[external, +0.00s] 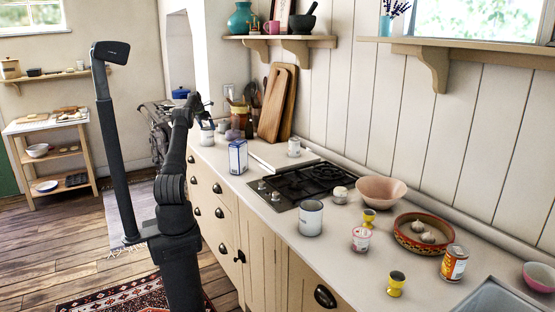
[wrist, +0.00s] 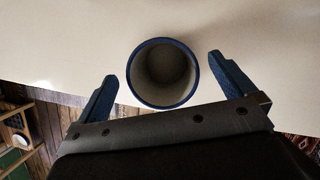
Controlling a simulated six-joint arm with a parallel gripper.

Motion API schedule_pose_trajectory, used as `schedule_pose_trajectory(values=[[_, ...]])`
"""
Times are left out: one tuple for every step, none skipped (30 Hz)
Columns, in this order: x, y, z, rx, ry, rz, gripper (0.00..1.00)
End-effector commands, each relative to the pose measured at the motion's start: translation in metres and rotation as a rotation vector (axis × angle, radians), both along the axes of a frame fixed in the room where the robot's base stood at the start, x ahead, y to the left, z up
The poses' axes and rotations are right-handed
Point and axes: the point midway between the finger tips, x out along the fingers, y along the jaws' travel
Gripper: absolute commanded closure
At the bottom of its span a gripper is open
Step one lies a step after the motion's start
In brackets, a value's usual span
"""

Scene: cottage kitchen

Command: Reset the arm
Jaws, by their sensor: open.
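My gripper (external: 206,110) is at the far end of the counter in the external view, on a raised and bent arm. In the wrist view my gripper (wrist: 162,67) has its two blue fingers spread wide. A round vessel with a dark blue rim (wrist: 134,73) stands upright on the pale counter between the fingers, seen from above. It looks empty, and a gap shows on both sides of it. It appears to be the white mug (external: 207,136) just below my gripper in the external view.
Chopping boards (external: 277,103) lean on the wall. Open floor lies left of the counter.

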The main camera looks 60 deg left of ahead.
Motion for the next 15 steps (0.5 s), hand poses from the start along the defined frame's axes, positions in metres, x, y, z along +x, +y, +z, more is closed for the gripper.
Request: schedule_pose_trajectory(values=[[0.0, 0.0, -0.005, -0.001, 0.001, 0.001, 0.01], [0.0, -0.001, -0.008, -0.002, 0.0, 0.001, 0.01], [0.0, -0.001, -0.015, -0.003, 0.001, 0.0, 0.01], [0.0, -0.001, -0.02, -0.003, 0.001, 0.0, 0.01], [-0.001, -0.001, -0.025, -0.003, 0.001, 0.0, 0.01], [-0.002, -0.001, -0.029, -0.002, 0.001, 0.001, 0.01], [-0.004, -0.001, -0.018, 0.004, -0.002, 0.0, 0.01], [-0.007, -0.002, -0.011, 0.005, -0.002, 0.001, 0.01], [-0.01, -0.003, -0.003, 0.004, -0.002, 0.0, 0.01], [-0.012, -0.004, 0.002, 0.004, -0.002, 0.001, 0.01], [-0.014, -0.005, 0.007, 0.004, -0.002, 0.001, 0.01], [-0.017, -0.006, 0.015, 0.004, -0.002, 0.001, 0.01], [-0.019, -0.007, 0.021, 0.004, -0.002, 0.001, 0.01], [-0.021, -0.008, 0.026, 0.004, -0.002, 0.001, 0.01], [-0.024, -0.009, 0.033, 0.004, -0.002, 0.001, 0.01]])
